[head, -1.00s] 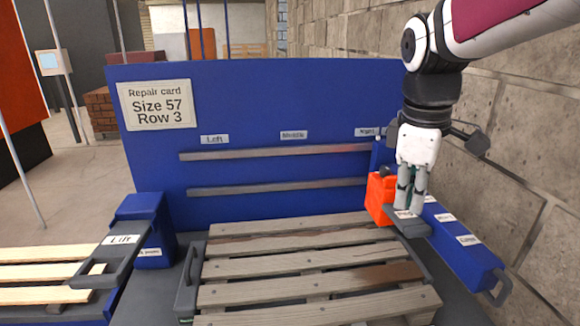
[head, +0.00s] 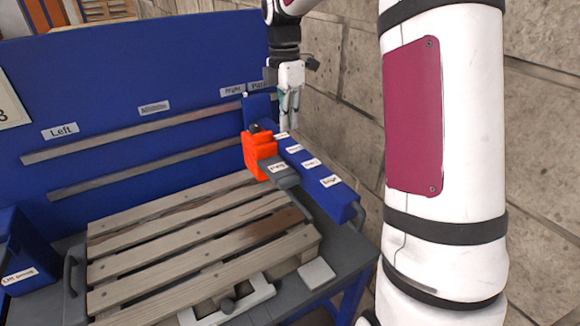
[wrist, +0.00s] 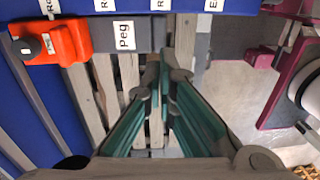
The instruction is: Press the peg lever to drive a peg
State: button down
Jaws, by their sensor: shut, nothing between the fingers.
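The peg lever (head: 281,174) is a dark grey bar labelled "Peg", sticking out from an orange block (head: 258,152) at the pallet's far right corner. In the wrist view the lever (wrist: 128,36) runs out from the orange block (wrist: 52,43) near the top. My gripper (head: 289,126) is shut and empty. In the head view it hangs pointing down, up and behind the lever, apart from it. In the wrist view its fingertips (wrist: 158,66) lie just below the lever's free end. No peg shows.
A slatted wooden pallet (head: 180,225) lies on the grey bench. A blue rail (head: 318,183) with several labels runs along its right side, close to the stone wall (head: 345,110). A blue panel (head: 100,90) with two grey bars stands behind.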

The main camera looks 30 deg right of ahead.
aim_at(290, 178)
jog(key=f+p, duration=0.1)
jog(key=f, duration=0.3)
jog(key=f+p, duration=0.1)
jog(key=f, duration=0.4)
jog(key=s+f+p, duration=0.1)
jog(key=f, duration=0.4)
